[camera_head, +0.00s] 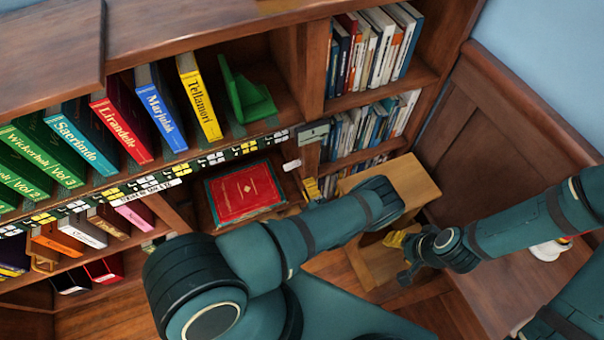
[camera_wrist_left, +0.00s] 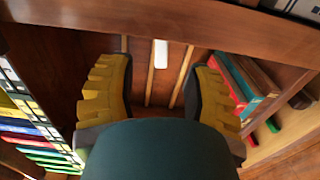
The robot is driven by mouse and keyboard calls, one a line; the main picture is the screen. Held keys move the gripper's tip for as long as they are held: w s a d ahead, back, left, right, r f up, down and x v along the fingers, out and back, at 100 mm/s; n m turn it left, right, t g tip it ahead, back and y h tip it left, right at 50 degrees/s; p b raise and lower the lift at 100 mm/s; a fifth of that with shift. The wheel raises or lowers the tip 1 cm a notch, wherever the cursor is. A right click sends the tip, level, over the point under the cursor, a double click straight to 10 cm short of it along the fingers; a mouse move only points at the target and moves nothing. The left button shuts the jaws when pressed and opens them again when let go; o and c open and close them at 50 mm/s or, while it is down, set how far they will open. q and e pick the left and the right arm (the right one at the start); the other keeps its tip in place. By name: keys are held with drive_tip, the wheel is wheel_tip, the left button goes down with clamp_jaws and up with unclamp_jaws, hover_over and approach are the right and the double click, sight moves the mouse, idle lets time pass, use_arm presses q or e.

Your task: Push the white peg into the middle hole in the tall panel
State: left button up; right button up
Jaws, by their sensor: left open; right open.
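The white peg (camera_head: 292,165) shows in the head view as a small pale piece beside the narrow upright wood, at the end of the label strip. In the left wrist view a short white piece (camera_wrist_left: 160,53), which looks like the peg, stands out against the brown tall panel (camera_wrist_left: 141,60) between vertical strips. My left gripper (camera_head: 312,188) is near it, largely hidden by my arm. In the wrist view its yellow fingers (camera_wrist_left: 158,68) are spread on either side of the piece, with nothing between them. The holes cannot be made out. My right gripper (camera_head: 402,243) is open and empty, further right.
A red book (camera_head: 244,193) lies flat on a shelf left of my left gripper. Upright books and a green bookend (camera_head: 246,98) fill the shelf above. A light wooden stool or step (camera_head: 408,180) stands behind my arms. More books (camera_head: 372,48) stand on the right shelves.

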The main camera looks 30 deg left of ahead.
use_arm(q)
drive_tip(key=shift+v, duration=1.45)
drive_tip(key=shift+o, duration=0.2)
drive_tip(key=shift+a, duration=0.1)
